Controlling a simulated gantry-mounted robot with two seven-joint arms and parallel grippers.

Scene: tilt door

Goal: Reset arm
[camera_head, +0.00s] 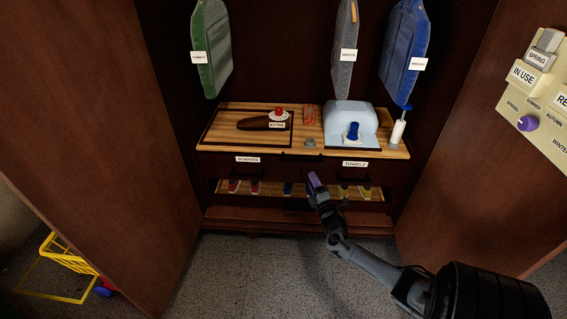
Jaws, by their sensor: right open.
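My right arm comes in from the lower right, reaching up and left over the floor. My right gripper (315,182) is in front of the cabinet's labelled drawers, near the middle, with purple at its tip. It is open, and I see nothing held in it. I cannot tell if it touches the drawer front. My left gripper is not in view.
The dark wooden cabinet stands open between a left door (90,130) and a right door (480,160). Its shelf (225,125) holds several items below hanging garments. Shoes sit on a lower rack. A yellow cart (65,255) stands at left. The grey floor (260,275) is clear.

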